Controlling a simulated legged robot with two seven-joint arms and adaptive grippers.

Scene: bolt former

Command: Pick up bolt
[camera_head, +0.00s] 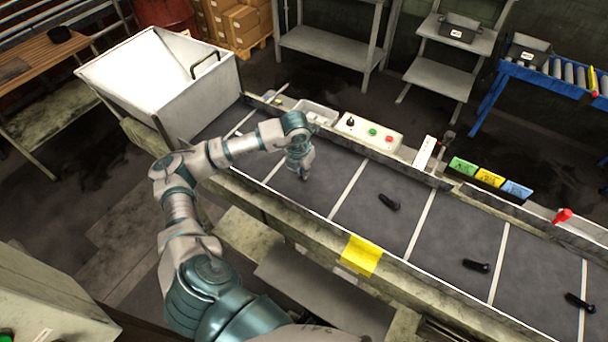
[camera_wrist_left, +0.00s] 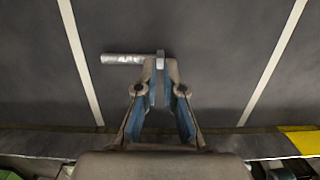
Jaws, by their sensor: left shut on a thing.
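My left gripper (camera_head: 304,174) reaches down to the dark conveyor belt (camera_head: 330,170), in a section left of the other bolts. In the left wrist view the fingers (camera_wrist_left: 160,68) are shut on the head end of a silvery bolt (camera_wrist_left: 122,59). Its shank sticks out to the left, roughly level with the picture. I cannot tell whether the bolt touches the belt or is just above it. In the head view this bolt is hidden by the gripper. Three dark bolts lie on the belt to the right: one near (camera_head: 388,201), one farther (camera_head: 476,265), one near the edge (camera_head: 580,302).
A white bin (camera_head: 160,85) stands at the belt's left end. White lines divide the belt.

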